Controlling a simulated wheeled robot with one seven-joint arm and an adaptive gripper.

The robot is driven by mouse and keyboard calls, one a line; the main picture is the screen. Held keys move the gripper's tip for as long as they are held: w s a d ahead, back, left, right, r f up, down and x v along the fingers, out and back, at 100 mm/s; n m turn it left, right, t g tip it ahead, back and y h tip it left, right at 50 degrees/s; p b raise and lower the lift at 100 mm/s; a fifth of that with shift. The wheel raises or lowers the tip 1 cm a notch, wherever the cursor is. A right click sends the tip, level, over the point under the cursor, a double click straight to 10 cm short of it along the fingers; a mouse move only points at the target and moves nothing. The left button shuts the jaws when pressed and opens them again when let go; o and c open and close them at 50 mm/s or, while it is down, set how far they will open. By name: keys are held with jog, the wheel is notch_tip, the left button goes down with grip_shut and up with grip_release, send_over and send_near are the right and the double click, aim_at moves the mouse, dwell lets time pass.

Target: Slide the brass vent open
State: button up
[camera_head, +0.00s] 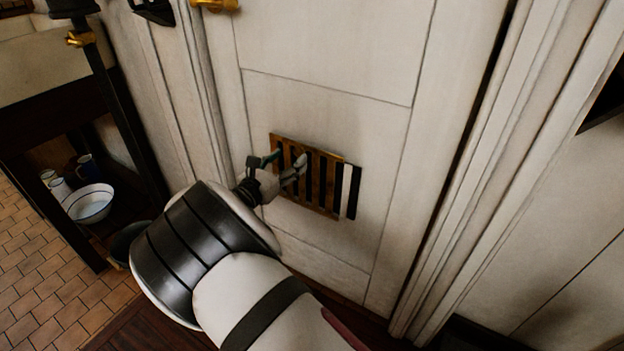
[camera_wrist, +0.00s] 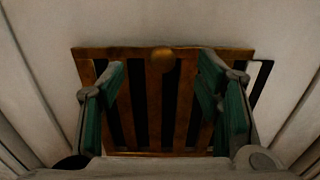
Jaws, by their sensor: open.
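The brass vent (camera_head: 330,187) is a slotted plate low on the pale panelled door. Dark slots show between its bars, and a pale strip and a dark slot show past its right edge. In the wrist view the vent (camera_wrist: 154,110) fills the middle, with a small round brass knob (camera_wrist: 162,60) at its upper edge. My gripper (camera_head: 281,165) is open in front of the vent's left part. In the wrist view its green-padded fingers (camera_wrist: 163,78) stand wide apart on either side of the knob, holding nothing. I cannot tell whether they touch the plate.
The door panel (camera_head: 330,50) has a raised frame on both sides. A brass handle (camera_head: 215,5) sits above. At the left, a dark shelf unit holds a white bowl (camera_head: 88,203) and mugs. Brick floor (camera_head: 40,290) shows below it.

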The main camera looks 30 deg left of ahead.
jog(key=s+p, duration=0.2)
jog(key=s, duration=0.5)
jog(key=shift+s+a, duration=0.15)
jog(key=shift+a, duration=0.1)
dwell(0.3)
